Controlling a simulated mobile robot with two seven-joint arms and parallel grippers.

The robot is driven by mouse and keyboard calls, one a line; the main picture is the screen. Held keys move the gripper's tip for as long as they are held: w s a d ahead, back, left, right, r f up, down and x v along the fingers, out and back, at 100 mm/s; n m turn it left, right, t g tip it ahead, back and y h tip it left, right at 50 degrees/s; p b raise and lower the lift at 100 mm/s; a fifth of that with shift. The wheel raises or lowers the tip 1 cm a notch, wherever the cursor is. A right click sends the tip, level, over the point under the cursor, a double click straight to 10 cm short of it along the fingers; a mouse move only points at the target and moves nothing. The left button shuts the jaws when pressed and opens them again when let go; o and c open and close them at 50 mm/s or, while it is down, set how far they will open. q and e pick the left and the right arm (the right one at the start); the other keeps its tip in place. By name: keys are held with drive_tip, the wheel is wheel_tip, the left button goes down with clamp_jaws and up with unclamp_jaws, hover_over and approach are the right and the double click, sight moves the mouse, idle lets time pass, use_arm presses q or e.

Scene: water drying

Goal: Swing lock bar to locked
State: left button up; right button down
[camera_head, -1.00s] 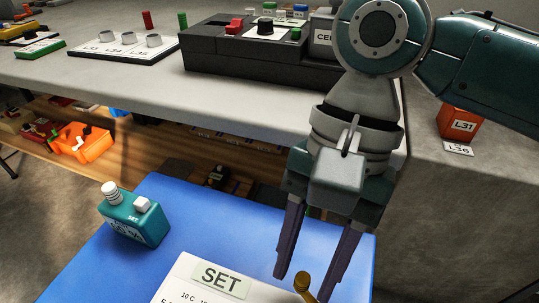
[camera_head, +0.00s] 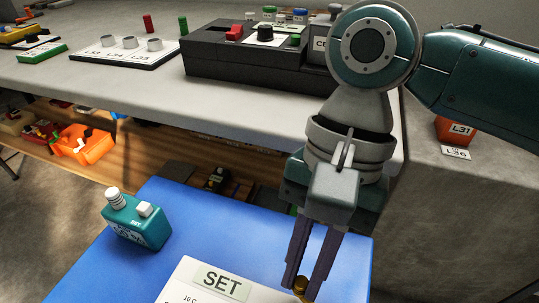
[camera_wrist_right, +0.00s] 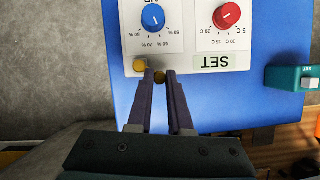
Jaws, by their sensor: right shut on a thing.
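A brass-coloured knob (camera_head: 301,285), seemingly part of the lock bar, stands by the white panel (camera_head: 190,280) labelled SET on the blue surface. My right gripper (camera_head: 301,288) points down and is shut on this knob. In the right wrist view the knob (camera_wrist_right: 159,77) sits between the two purple fingertips (camera_wrist_right: 160,75). A second brass piece (camera_wrist_right: 139,65) shows beside the left fingertip, at the panel's edge. The rest of the bar is hidden or cannot be made out. My left gripper is not in view.
A red dial (camera_wrist_right: 227,15) and a blue dial (camera_wrist_right: 153,18) are on the panel. A teal SET box (camera_head: 136,222) stands on the blue surface (camera_head: 185,205). The grey bench (camera_head: 150,80) behind carries a black device (camera_head: 250,60); an orange bin (camera_head: 85,146) is below.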

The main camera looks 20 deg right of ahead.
drive_tip(key=shift+s+a+r+n+g+p, duration=0.25)
drive_tip(key=shift+n+p, duration=0.65)
drive_tip(key=shift+p, duration=1.75)
drive_tip(key=shift+a+f+n+h+p, duration=0.1)
drive_tip(key=shift+a+n+h+p, duration=0.2)
drive_tip(key=shift+n+h, duration=0.3)
drive_tip(key=shift+s+a+f+n+g+h+p, duration=0.1)
drive_tip(key=shift+s+a+n+g+h+p, duration=0.1)
drive_tip(key=shift+n, duration=0.6)
drive_tip(key=shift+s+a+n+g+h+p, duration=0.1)
drive_tip(key=shift+n+g+h+p, duration=0.1)
drive_tip(key=shift+n, duration=0.6)
drive_tip(key=c, duration=0.8)
unclamp_jaws()
drive_tip(key=shift+w, duration=0.1)
